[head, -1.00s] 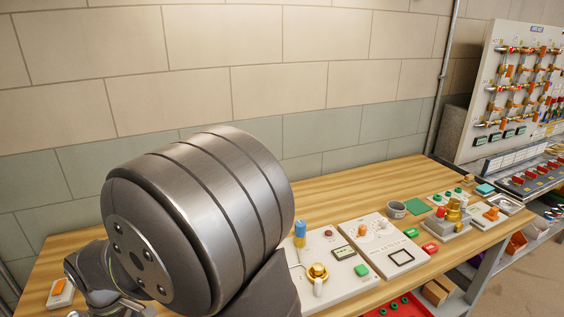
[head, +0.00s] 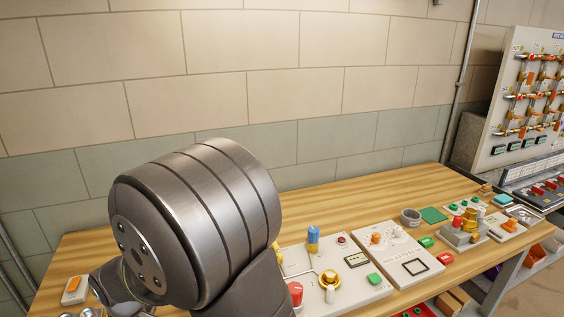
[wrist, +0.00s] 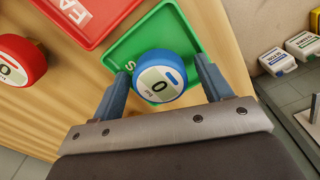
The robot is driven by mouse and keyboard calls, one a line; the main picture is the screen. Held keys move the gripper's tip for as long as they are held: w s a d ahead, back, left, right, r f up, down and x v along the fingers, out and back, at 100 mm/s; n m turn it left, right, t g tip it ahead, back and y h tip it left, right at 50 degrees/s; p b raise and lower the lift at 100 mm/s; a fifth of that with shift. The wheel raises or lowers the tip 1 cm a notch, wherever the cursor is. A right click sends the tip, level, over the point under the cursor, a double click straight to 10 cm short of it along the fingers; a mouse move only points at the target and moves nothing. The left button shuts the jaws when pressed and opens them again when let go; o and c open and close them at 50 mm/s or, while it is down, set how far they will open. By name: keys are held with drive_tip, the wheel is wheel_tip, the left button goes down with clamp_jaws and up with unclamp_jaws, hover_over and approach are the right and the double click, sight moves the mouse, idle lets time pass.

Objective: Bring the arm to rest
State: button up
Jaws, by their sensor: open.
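In the wrist view my gripper (wrist: 161,66) is open, with one finger on each side of a round blue gauge (wrist: 172,97) with a white face reading 0 bar. The gauge lies over a green tray (wrist: 190,22); I cannot tell how far below the fingertips it is. In the head view the big grey joint of my arm fills the left foreground over the bench (head: 345,204). My gripper is not seen there.
A red gauge (wrist: 18,60) and a red tray (wrist: 80,18) lie left of the green tray. In the head view, panels with valves and buttons (head: 398,252) cover the bench's right part. A pipe board (head: 535,95) stands beyond. The bench's back strip is clear.

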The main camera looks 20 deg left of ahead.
drive_tip(key=r, duration=0.4)
drive_tip(key=shift+w+d+r, duration=0.2)
drive_tip(key=shift+w+r, duration=0.05)
drive_tip(key=w+d+r+m, duration=0.2)
drive_tip(key=w+d+r, duration=0.2)
drive_tip(key=w+d, duration=0.75)
drive_tip(key=w+d+r+m, duration=0.3)
drive_tip(key=w+d+r, duration=0.2)
drive_tip(key=w+d, duration=0.65)
drive_tip(key=shift+s+a+f, duration=0.75)
drive_tip(key=shift+a, duration=0.15)
drive_tip(key=shift+s+a+f, duration=0.75)
drive_tip(key=shift+a, duration=0.15)
drive_tip(key=shift+d, duration=0.1)
drive_tip(key=w+d+r, duration=0.2)
drive_tip(key=d+r, duration=0.1)
drive_tip(key=d, duration=0.2)
drive_tip(key=s+a+n, duration=0.2)
drive_tip(key=s+a, duration=0.3)
drive_tip(key=a, duration=0.3)
drive_tip(key=shift+a+f, duration=0.25)
drive_tip(key=shift+f, duration=0.2)
drive_tip(key=shift+s, duration=0.1)
